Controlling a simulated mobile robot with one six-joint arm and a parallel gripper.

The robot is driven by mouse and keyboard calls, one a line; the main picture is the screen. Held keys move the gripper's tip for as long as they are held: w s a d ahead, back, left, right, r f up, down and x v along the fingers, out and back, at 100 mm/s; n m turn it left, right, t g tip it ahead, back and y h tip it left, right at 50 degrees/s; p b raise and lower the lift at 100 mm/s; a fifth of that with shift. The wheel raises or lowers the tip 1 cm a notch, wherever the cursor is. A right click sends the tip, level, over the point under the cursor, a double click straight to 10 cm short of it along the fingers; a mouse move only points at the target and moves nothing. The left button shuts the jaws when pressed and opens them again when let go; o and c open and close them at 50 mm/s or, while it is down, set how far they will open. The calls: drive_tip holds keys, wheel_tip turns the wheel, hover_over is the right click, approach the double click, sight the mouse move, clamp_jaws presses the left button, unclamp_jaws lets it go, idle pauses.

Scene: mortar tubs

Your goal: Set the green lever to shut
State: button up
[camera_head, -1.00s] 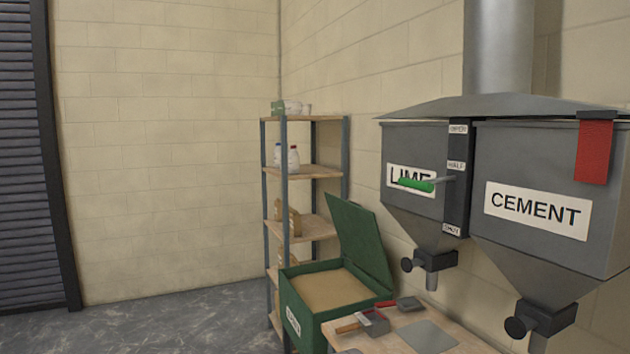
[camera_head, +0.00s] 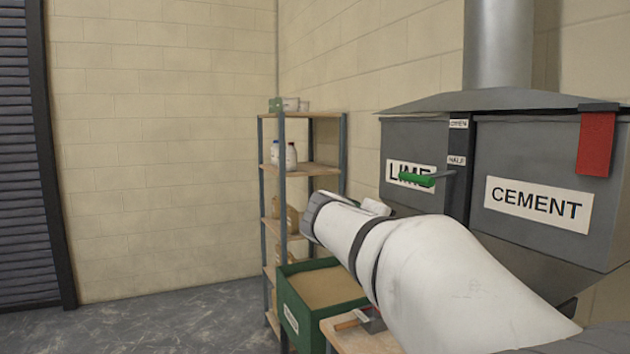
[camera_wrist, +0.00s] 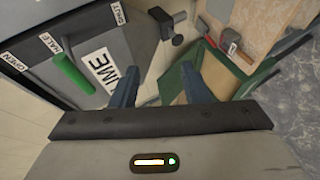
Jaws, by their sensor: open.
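The green lever (camera_head: 417,180) sticks out to the left from the dark strip between the LIME and CEMENT hoppers, at or just below the HALF label. In the wrist view the green handle (camera_wrist: 72,75) lies at upper left beside the HALF label (camera_wrist: 50,43). The SHUT label (camera_wrist: 119,13) is farther up and right, with OPEN at the left edge. My gripper (camera_wrist: 160,72) is open and empty. Its fingers are apart and to the right of the lever, not touching it. In the head view my arm hides the SHUT label, and I cannot make out the fingers.
The LIME hopper's outlet with a black knob (camera_wrist: 179,40) shows ahead of my fingers. A green sand bin (camera_head: 315,287) and a bench with tools stand below. Shelving (camera_head: 283,190) is behind my arm. A red cloth (camera_head: 596,143) hangs on the CEMENT hopper.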

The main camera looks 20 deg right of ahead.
sight(413, 179)
drive_tip(key=w+d+r+n+t+h, duration=0.1)
drive_tip(key=w+d+r+h, duration=0.15)
drive_tip(key=r, duration=0.25)
drive_tip(key=w+d+r+h, duration=0.2)
drive_tip(key=d+r, duration=0.1)
drive_tip(key=r, duration=0.2)
drive_tip(key=p+x, duration=0.2)
drive_tip(key=x, duration=0.6)
drive_tip(key=shift+r, duration=0.2)
clamp_jaws()
